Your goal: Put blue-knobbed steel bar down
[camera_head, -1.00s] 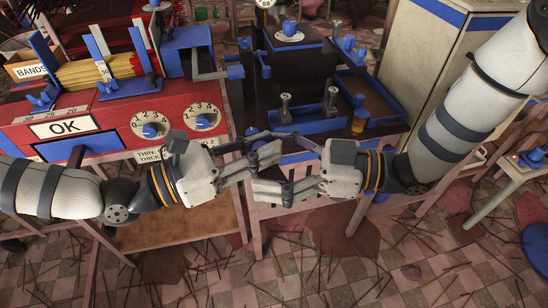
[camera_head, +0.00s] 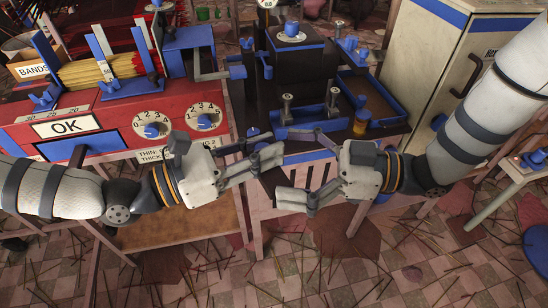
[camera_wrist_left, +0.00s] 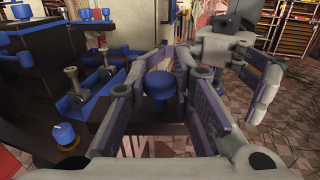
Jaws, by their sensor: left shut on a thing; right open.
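In the left wrist view, a blue knob (camera_wrist_left: 160,84) on a short blue stem sits between the fingers of my left gripper (camera_wrist_left: 165,58); the steel bar below it is hidden. My left gripper is shut on the blue-knobbed bar. My right gripper (camera_head: 298,165) is open and close by to the right, its fingers spread with nothing seen between them. It also shows at the upper right of the left wrist view (camera_wrist_left: 262,78).
The red OK machine (camera_head: 65,126) stands left. A beige cabinet (camera_head: 435,75) stands right. Sticks litter the floor.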

